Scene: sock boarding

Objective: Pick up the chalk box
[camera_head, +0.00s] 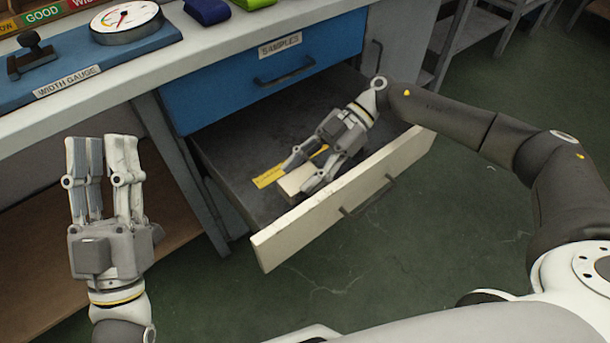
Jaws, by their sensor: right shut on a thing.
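The chalk box (293,183) is a small pale, cream box lying inside the open lower drawer (330,205), close to its front panel. My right gripper (295,176) reaches down into the drawer and is shut on the chalk box; its fingers hide part of it. I cannot tell whether the box is clear of the drawer floor. My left gripper (101,150) is raised at the left, fingers pointing up, apart from the box, open and empty.
A yellow label strip (268,176) lies in the drawer beside the box. The blue SAMPLES drawer (262,85) above is closed. On the bench top stand a width gauge (126,20) and blue and green rolled items (207,11). Green floor is free in front.

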